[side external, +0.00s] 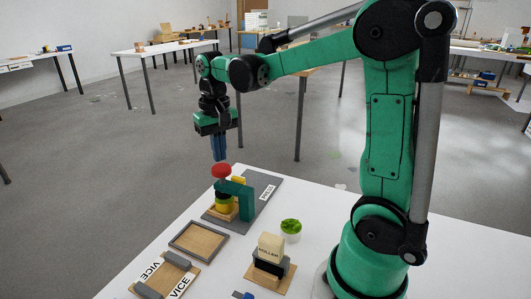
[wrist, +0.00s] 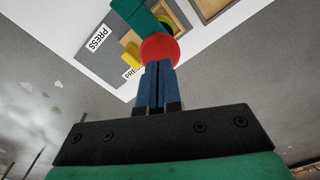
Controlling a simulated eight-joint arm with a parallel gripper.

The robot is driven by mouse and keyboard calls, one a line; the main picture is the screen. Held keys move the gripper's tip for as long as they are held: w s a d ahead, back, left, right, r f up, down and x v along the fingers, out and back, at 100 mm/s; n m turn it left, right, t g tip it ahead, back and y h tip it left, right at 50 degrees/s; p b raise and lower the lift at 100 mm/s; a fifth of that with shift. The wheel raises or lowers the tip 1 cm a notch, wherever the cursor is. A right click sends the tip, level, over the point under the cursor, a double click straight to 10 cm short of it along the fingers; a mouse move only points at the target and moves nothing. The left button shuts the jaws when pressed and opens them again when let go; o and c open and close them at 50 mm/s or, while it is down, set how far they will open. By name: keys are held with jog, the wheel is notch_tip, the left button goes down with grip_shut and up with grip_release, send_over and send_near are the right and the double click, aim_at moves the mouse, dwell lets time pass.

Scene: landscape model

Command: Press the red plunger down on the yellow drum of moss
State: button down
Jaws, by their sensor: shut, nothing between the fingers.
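The red plunger knob (side external: 222,171) stands raised on top of the green press frame (side external: 240,189). The yellow drum (side external: 222,208) stands below it on a wooden base in the press, partly hidden by the frame; its contents are not visible. My gripper (side external: 220,159) points straight down with its blue fingers shut and empty. The fingertips are just above the knob; I cannot tell whether they touch it. In the wrist view, the red knob (wrist: 160,48) lies right beyond the closed fingertips (wrist: 158,66) and hides most of the drum.
The press stands on a grey plate (side external: 262,207) labelled PRESS. Nearby are a white pot with green moss (side external: 291,228), a roller block (side external: 270,247), an empty wooden tray (side external: 199,240) and a vice (side external: 165,276). The table's far edge lies close behind the press.

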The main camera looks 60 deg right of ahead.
jog(key=shift+r, duration=2.1)
jog(key=shift+s+a, duration=0.2)
jog(key=shift+a, duration=0.2)
jog(key=s+a+f+n+t, duration=0.4)
jog(key=s+a+n+t, duration=0.1)
jog(key=a, duration=0.4)
jog(key=shift+f+n+t, duration=0.25)
jog(key=shift+n+t, duration=0.25)
jog(key=shift+t, duration=0.6)
